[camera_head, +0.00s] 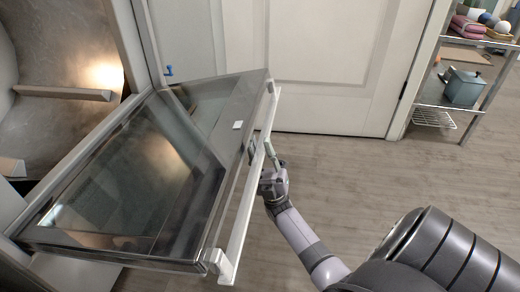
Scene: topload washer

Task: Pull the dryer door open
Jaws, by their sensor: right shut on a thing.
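The dryer door (140,175) is a dark glass panel with a grey frame. It is swung down away from the dryer body at the left and lies nearly flat, slightly tilted. A long white handle bar (240,215) runs along its outer edge. My right gripper (264,155) is at the middle of this bar and is shut on it; the fingertips are partly hidden by the bar. The open dryer cavity (60,50) shows grey metal walls at the upper left. My left gripper is not in view.
A white room door (330,60) stands behind the dryer door. A metal shelf rack (435,105) with folded towels (468,24) and a grey-blue box (462,86) stands at the right. The wooden floor (400,170) between is clear.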

